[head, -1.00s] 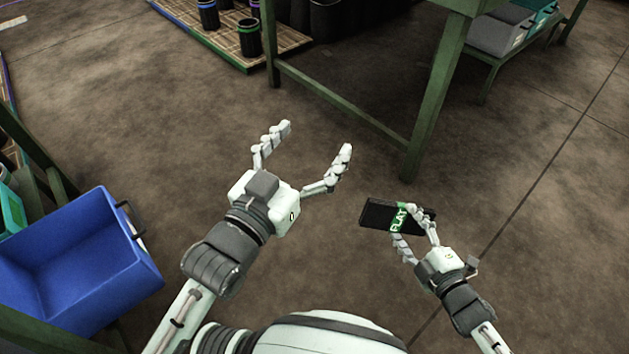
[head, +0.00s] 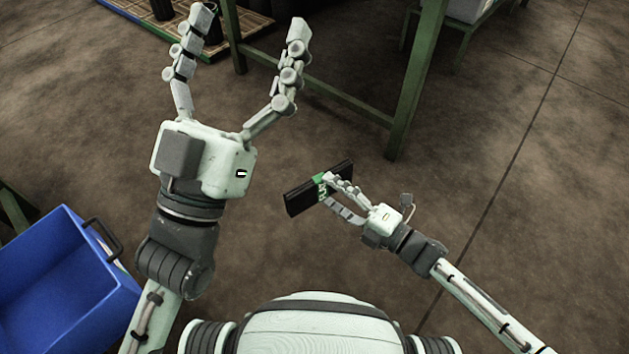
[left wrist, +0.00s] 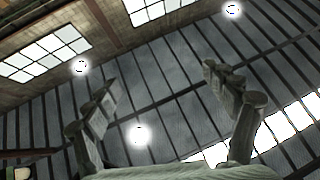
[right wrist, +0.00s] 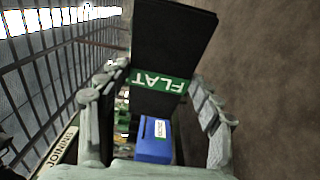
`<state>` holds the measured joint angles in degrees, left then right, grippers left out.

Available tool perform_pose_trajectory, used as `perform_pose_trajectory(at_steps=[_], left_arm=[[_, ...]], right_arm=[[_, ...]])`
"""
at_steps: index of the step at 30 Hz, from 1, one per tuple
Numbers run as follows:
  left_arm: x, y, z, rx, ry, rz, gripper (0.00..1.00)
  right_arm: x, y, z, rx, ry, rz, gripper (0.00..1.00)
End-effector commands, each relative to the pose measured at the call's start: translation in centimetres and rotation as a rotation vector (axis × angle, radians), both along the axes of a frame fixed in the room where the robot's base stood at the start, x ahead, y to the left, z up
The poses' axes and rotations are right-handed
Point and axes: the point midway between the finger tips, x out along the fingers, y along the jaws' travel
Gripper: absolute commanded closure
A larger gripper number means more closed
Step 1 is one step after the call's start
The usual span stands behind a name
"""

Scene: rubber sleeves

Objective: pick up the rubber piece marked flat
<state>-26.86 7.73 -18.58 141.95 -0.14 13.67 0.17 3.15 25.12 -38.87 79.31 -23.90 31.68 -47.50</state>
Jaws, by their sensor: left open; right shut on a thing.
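The rubber piece marked flat (head: 303,196) is a flat black block with a green band lettered FLAT. My right gripper (head: 336,196) is shut on it and holds it above the floor, tilted, in the middle of the head view. In the right wrist view the black piece (right wrist: 168,45) extends out between the fingers, with the FLAT band in plain sight. My left gripper (head: 245,45) is open and empty, raised close to the head camera at upper left. The left wrist view shows only its spread fingers against the ceiling.
A blue bin (head: 60,285) with a dark handle stands at the lower left. A green table frame (head: 418,85) stands ahead, with a grey bin (head: 468,8) at the top right. A slatted pallet with dark containers lies at top left. Floor on the right is clear.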

Motion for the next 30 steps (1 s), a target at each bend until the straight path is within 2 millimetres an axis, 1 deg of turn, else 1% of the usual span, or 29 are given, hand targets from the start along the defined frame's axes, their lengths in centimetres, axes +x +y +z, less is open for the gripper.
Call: perform_pose_trajectory(at_steps=[1,3,9,14,22,23,30], left_arm=[[-0.1,0.1,0.1,-0.006,-0.019,0.003,0.15],[-0.4,0.3,0.4,-0.015,-0.047,0.004,0.15],[-1.1,0.7,1.1,-0.037,-0.115,0.010,0.15],[-1.3,0.8,1.4,-0.044,-0.138,0.011,0.15],[-1.4,0.9,1.4,-0.045,-0.141,0.012,0.15],[-1.4,0.9,1.4,-0.045,-0.141,0.012,0.15],[-1.4,0.9,1.4,-0.044,-0.139,0.012,0.15]], right_arm=[[0.5,0.7,0.1,0.003,-0.004,0.002,0.60],[1.1,1.5,0.1,0.004,-0.003,0.001,0.60],[2.1,2.9,0.0,0.003,-0.001,0.001,0.60],[2.5,3.4,0.1,0.002,-0.001,0.000,0.60],[2.5,3.4,0.1,0.002,0.000,0.000,0.60],[2.5,3.4,0.1,0.002,0.000,0.000,0.38],[2.5,3.4,0.1,0.002,0.000,0.000,0.53]])
